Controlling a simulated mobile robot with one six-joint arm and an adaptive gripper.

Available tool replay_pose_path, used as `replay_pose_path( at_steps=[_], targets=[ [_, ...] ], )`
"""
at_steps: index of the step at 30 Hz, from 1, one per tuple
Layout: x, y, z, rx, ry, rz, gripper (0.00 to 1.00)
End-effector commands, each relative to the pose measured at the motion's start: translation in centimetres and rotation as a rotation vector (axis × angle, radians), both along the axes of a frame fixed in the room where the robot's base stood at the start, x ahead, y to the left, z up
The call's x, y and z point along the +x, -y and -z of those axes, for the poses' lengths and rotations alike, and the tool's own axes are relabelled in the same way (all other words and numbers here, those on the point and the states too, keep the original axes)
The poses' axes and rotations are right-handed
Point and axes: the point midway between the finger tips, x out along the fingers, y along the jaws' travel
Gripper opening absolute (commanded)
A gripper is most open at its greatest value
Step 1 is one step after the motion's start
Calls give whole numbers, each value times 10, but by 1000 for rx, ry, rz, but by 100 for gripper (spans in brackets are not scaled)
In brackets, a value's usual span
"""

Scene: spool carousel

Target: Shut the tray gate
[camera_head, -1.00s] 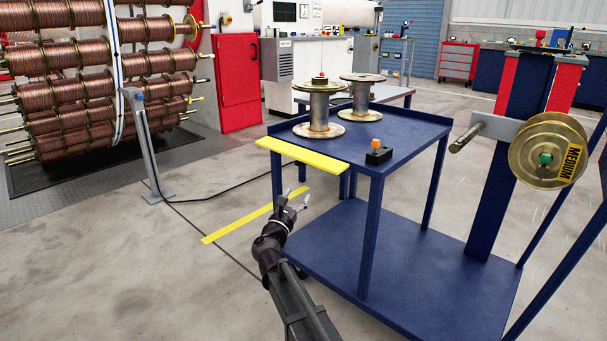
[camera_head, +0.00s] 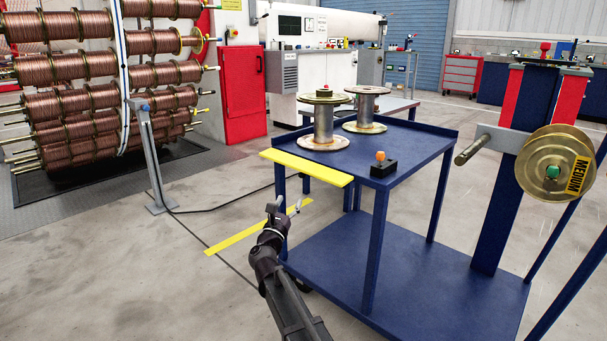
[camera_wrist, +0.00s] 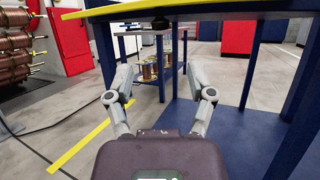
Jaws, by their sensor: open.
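The tray gate appears to be the yellow flap (camera_head: 306,168) along the left edge of the blue cart's top tray (camera_head: 415,141). It lies roughly flat, level with the tray top, leaving that side without a raised rim. The flap's underside edge also shows across the top of the wrist view (camera_wrist: 130,8). My gripper (camera_head: 285,206) is open and empty, below and just in front of the flap, apart from it. In the wrist view its two fingers (camera_wrist: 160,88) are spread with nothing between them.
Two spools (camera_head: 323,122) (camera_head: 366,110) stand on the tray beside a black box with an orange knob (camera_head: 382,165). A MEDIUM spool (camera_head: 545,165) hangs on a blue post at right. A cart leg (camera_head: 376,245) stands right of my arm.

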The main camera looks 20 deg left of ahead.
Motion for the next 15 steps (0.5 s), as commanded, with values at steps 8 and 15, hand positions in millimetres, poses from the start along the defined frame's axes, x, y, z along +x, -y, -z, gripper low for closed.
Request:
replay_pose_path(
  at_steps=[8,15],
  targets=[
    [40,-1,-19,1,-1,2,70],
    [74,-1,-33,1,0,2,70]
  ],
)
